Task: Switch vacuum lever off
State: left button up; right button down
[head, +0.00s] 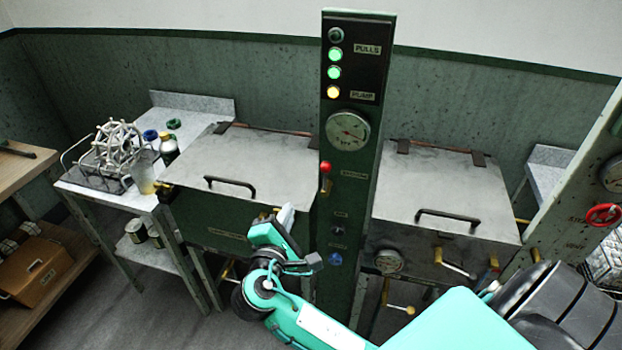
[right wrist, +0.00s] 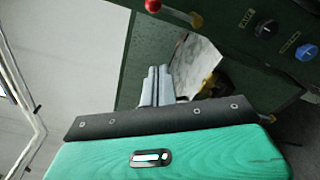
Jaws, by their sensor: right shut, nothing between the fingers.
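A small lever with a red knob (head: 325,168) sits on the front of the green column, below the round gauge; its short stem hangs under the knob. Its label is too small to read. The red knob also shows at the top edge of the right wrist view (right wrist: 153,5). My right gripper (head: 287,212) is shut and empty, in front of the left basin, lower than the lever and to its left, apart from it. Its two fingers lie together in the right wrist view (right wrist: 157,72). My left gripper is not in view.
The green column (head: 352,110) stands between two lidded basins, left (head: 240,165) and right (head: 430,185). Below the lever are a dark knob and a blue knob (head: 335,258). A side table (head: 190,108) holds a wire reel and jars. A red valve wheel (head: 603,215) is far right.

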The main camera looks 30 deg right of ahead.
jog(key=shift+w, duration=0.1)
jog(key=w+d+r+p, duration=0.1)
jog(key=w+d+p, duration=0.4)
jog(key=d, duration=0.5)
jog(key=shift+d+r+p, duration=0.15)
jog(key=shift+r+p, duration=0.1)
jog(key=shift+p, duration=0.2)
jog(key=shift+w, duration=0.1)
